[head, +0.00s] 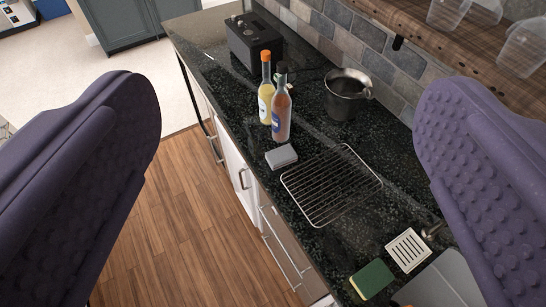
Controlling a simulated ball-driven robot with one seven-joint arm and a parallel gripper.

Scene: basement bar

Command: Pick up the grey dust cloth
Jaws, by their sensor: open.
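A small light grey folded piece (281,156), which looks like the grey dust cloth, lies flat on the dark speckled counter (330,222) near its front edge. It sits just in front of two bottles and beside a wire rack. My gripper (288,100) is open and empty, with one purple padded finger at the left and one at the right of the view. The cloth shows in the gap between the fingers, farther off and touched by neither. Nothing hides its top.
An orange-capped bottle (266,90) and a dark-capped bottle (282,108) stand close behind the cloth. A wire rack (330,184) lies to its right. A dark metal pot (346,95), black appliance (253,42), green sponge (371,279) and white slotted dish (408,250) also occupy the counter.

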